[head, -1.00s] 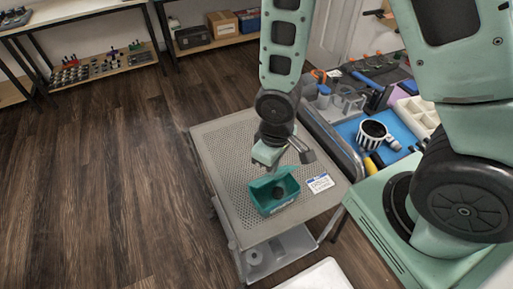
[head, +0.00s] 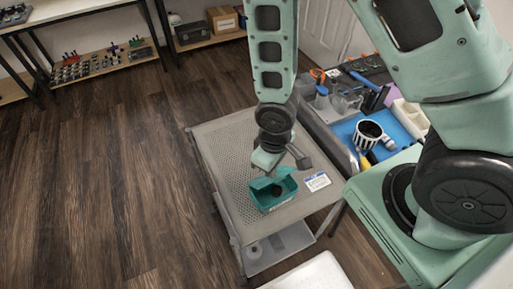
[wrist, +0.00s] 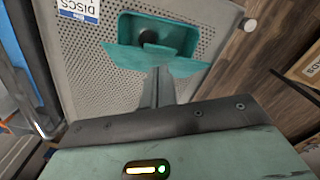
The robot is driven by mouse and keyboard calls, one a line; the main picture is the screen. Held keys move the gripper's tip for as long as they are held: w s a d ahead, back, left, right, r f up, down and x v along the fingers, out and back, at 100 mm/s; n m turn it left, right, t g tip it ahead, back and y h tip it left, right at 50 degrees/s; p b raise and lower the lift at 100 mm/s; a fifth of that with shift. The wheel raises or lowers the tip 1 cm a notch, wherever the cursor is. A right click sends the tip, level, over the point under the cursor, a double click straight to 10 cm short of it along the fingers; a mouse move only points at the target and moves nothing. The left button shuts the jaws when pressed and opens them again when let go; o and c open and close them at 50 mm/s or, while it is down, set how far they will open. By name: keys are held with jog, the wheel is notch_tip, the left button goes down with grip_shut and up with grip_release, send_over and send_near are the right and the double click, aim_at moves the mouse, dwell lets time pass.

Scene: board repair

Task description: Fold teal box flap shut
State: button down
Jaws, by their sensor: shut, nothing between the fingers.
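The teal box (head: 281,203) stands on the grey perforated cart top. Its flap (wrist: 125,56) spans the box side nearest my gripper in the wrist view and leans partly over the opening, not flat. A dark round object (wrist: 147,37) lies inside and still shows. My gripper (head: 270,172) is shut and empty, at the far side of the box in the head view. In the wrist view its fingers (wrist: 158,78) reach the flap's near edge; whether they touch it I cannot tell.
A white label card (head: 317,181) lies on the cart top (head: 222,150) right of the box. The floor at left is clear.

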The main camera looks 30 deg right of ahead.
aim_at(277, 178)
jog(key=shift+s+r+p, duration=0.1)
jog(key=shift+s+p, duration=0.3)
jog(key=shift+p, duration=1.15)
jog(key=shift+s+d+p, duration=0.35)
jog(key=shift+s+p, duration=0.2)
jog(key=shift+p, duration=1.55)
jog(key=shift+f, duration=0.2)
jog(key=shift+f+b, duration=1.7)
jog(key=shift+f, duration=0.1)
jog(key=shift+r, duration=0.15)
jog(key=shift+r+p, duration=3.75)
jog(key=shift+r, duration=0.7)
